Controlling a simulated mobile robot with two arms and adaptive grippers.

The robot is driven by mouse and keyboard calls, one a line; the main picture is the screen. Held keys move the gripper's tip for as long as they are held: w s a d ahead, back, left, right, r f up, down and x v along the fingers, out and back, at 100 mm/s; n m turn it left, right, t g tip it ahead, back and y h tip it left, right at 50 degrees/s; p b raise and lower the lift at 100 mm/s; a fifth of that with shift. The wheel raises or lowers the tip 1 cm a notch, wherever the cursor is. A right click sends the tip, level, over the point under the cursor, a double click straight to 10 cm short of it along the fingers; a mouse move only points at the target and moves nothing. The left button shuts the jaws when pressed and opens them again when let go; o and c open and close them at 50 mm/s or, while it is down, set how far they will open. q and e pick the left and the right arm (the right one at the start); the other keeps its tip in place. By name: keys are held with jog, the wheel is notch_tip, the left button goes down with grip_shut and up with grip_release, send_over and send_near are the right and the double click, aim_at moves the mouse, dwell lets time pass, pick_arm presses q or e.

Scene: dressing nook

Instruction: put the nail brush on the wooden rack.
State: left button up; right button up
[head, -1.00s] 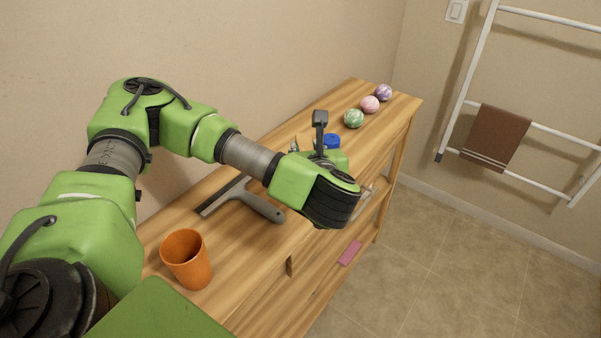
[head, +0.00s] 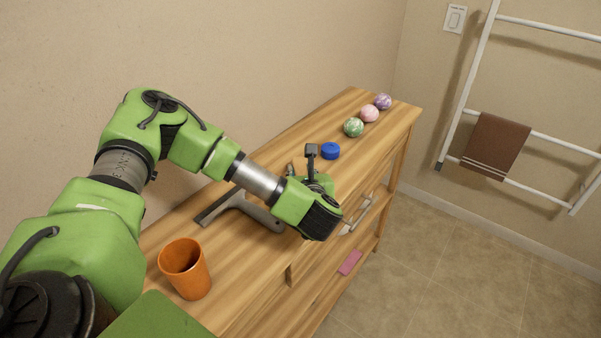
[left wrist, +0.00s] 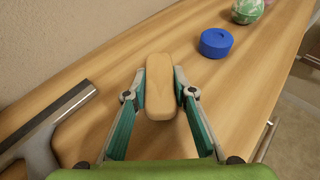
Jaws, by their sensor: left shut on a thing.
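The nail brush (left wrist: 159,88) shows in the left wrist view as a pale wooden block with rounded ends; its bristles are not visible. My left gripper (left wrist: 160,95) is shut on it, with one finger on each long side. I cannot tell whether the brush touches the wooden top below. In the head view my left wrist hides the brush. A wooden shelf unit (head: 250,262) with a lower shelf stands along the wall; I cannot tell whether it is the wooden rack, and no other wooden rack shows. My right gripper is not in view.
On the unit's top are an orange cup (head: 186,270), a grey squeegee (head: 262,217), a blue round piece (head: 330,151) and green, pink and purple balls (head: 354,127). A pink item (head: 350,262) lies lower down. A white towel ladder (head: 464,95) stands right.

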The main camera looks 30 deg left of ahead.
pick_arm(q)
jog(key=shift+f+b, duration=0.1)
jog(key=shift+b, duration=0.25)
jog(key=o, duration=1.1)
